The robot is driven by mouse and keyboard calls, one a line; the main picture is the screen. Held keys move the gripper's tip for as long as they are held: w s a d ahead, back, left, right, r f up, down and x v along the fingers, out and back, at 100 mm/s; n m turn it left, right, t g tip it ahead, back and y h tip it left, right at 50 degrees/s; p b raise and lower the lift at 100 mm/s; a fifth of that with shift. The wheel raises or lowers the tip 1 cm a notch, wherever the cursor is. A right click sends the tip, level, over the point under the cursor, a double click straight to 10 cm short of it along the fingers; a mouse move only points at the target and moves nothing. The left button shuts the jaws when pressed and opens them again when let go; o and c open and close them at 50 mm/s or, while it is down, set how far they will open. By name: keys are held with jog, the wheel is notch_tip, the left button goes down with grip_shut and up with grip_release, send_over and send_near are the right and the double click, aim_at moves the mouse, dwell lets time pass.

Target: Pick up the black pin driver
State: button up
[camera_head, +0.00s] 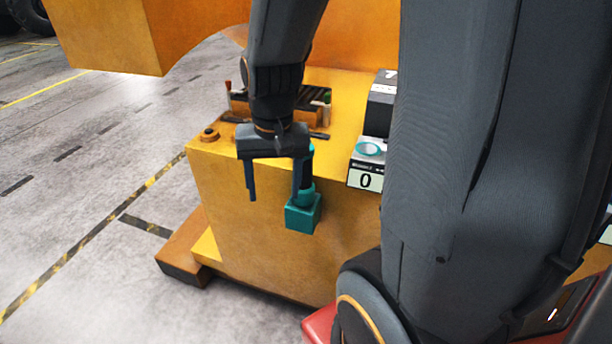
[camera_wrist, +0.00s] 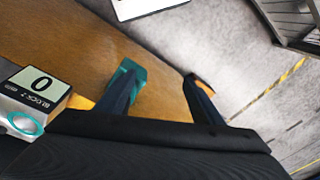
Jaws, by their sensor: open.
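My gripper (camera_head: 277,195) is open, pointing down in front of the orange casting's near face. Its two fingers also show in the wrist view (camera_wrist: 155,98). A teal, block-ended tool (camera_head: 303,215) is right at the right finger, partly hidden by it; in the wrist view its teal end (camera_wrist: 128,72) shows behind the left finger. I cannot tell whether they touch. A thin dark bar (camera_head: 236,118) lies on the casting's top behind my wrist, mostly hidden. I cannot tell for sure which of these is the black pin driver.
The orange casting (camera_head: 260,240) has a small round boss (camera_head: 209,135) on its top left. A dark rack (camera_head: 312,97) with small-handled tools stands behind my wrist. A display unit reading 0 (camera_head: 365,180) and a black block (camera_head: 380,105) are to the right. Floor at left is clear.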

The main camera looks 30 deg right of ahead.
aim_at(303, 186)
jog(key=w+d+r+m, duration=0.1)
jog(key=d+m, duration=0.2)
jog(key=m, duration=0.1)
jog(key=w+d+r+m+y+b, duration=0.1)
jog(key=w+d+r+m, duration=0.1)
jog(key=d+m, duration=0.2)
jog(key=w+d+r+m, duration=0.1)
jog(key=d+m, duration=0.3)
jog(key=m, duration=0.2)
jog(key=shift+w+r+g+y, duration=0.3)
jog(key=shift+w+r+g, duration=0.05)
jog(key=shift+g, duration=0.05)
jog(key=shift+m, duration=0.3)
jog(key=shift+a+f+p, duration=0.25)
jog(key=shift+f, duration=1)
jog(key=shift+a+f+p, duration=0.25)
jog(key=shift+f+p, duration=0.05)
jog(key=shift+f, duration=0.9)
jog(key=shift+a+f+p, duration=0.25)
jog(key=shift+f, duration=1)
jog(key=shift+c, duration=0.2)
grip_shut()
